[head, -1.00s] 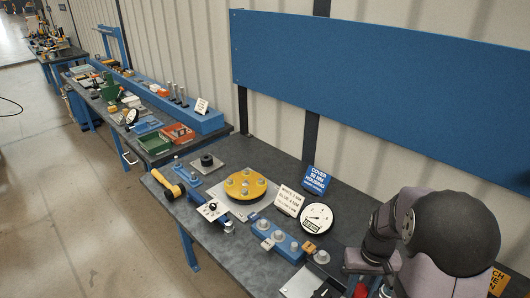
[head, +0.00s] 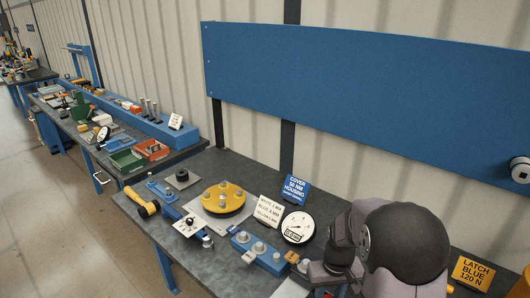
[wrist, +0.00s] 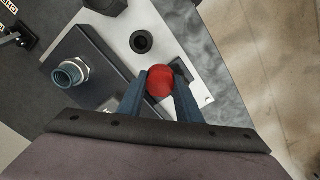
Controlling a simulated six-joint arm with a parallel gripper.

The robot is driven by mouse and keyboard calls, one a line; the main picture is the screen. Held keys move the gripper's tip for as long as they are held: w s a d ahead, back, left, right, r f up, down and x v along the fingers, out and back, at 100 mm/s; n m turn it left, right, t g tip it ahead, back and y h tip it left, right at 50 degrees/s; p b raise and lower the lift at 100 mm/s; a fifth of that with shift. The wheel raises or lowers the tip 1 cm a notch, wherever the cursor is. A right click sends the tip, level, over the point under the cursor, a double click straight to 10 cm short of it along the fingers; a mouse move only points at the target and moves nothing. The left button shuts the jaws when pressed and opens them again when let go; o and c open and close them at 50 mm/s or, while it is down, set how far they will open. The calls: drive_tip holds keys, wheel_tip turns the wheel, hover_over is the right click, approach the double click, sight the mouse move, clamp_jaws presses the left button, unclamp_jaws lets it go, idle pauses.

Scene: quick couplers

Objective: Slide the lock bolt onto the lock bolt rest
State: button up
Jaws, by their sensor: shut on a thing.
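In the wrist view my gripper (wrist: 160,88) has its two blue fingers closed around a round red knob, which I take to be the top of the lock bolt (wrist: 159,80). The rest of the bolt is hidden below the knob. The knob is over a light plate (wrist: 118,35) near a small dark slot or mark. A black ring (wrist: 142,42) stands on the same plate, a little beyond the knob. I cannot tell for certain which part is the lock bolt rest. In the head view my arm hides the gripper and the knob.
A dark block with a metal threaded coupler (wrist: 70,74) lies left of my fingers. In the head view a blue block with fittings (head: 258,252), a gauge (head: 298,227), a yellow disc (head: 223,197) and a yellow latch sign (head: 472,271) stand around my arm.

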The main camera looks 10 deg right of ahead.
drive_tip(key=s+d+r+m+p, duration=0.1)
drive_tip(key=s+d+m, duration=0.3)
drive_tip(key=d, duration=1)
drive_tip(key=s+d+r+m+p, duration=0.1)
drive_tip(key=s+d+r+m, duration=0.3)
drive_tip(key=s+d, duration=0.6)
drive_tip(key=d+m, duration=0.1)
drive_tip(key=d, duration=0.3)
drive_tip(key=shift+s+d+p, duration=0.3)
drive_tip(key=shift+s+d, duration=0.05)
drive_tip(key=shift+d, duration=0.05)
drive_tip(key=shift+f+b, duration=1.75)
drive_tip(key=shift+f, duration=1.2)
drive_tip(key=shift+f, duration=2.05)
